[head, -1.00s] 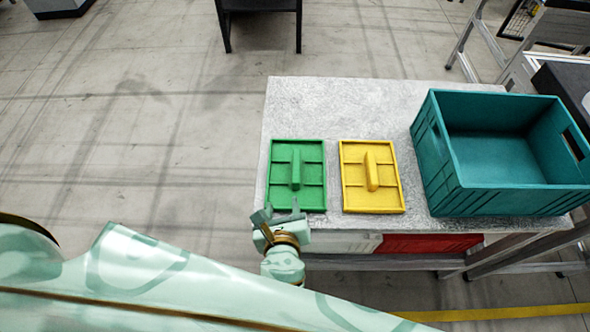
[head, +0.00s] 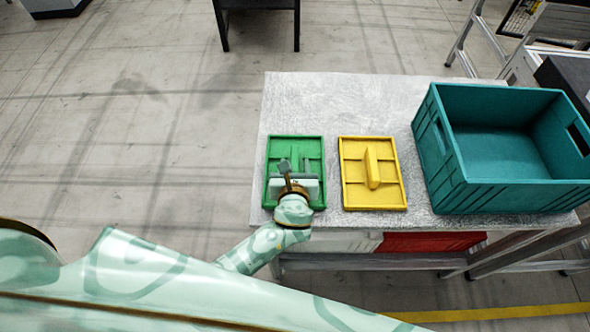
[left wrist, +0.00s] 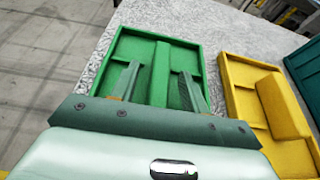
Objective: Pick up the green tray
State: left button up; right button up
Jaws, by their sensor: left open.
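The green tray (head: 309,146) lies flat on the grey table at its left part, with a raised central ridge as a handle. It also shows in the left wrist view (left wrist: 190,57). My left gripper (head: 294,166) is over the tray and hides its middle and near part in the head view. In the left wrist view the two fingers of the left gripper (left wrist: 158,88) are apart, with the green ridge (left wrist: 160,75) showing between them. Whether the fingers touch the tray I cannot tell. My right gripper is not in view.
A yellow tray (head: 386,187) lies just right of the green one. A teal crate (head: 500,196) stands at the table's right. The table (head: 330,100) is bare behind the trays. White and red bins (head: 430,242) sit under the front edge.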

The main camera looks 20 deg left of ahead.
pick_arm(q)
jog(key=shift+x, duration=1)
grip_shut()
jog(key=shift+r, duration=0.1)
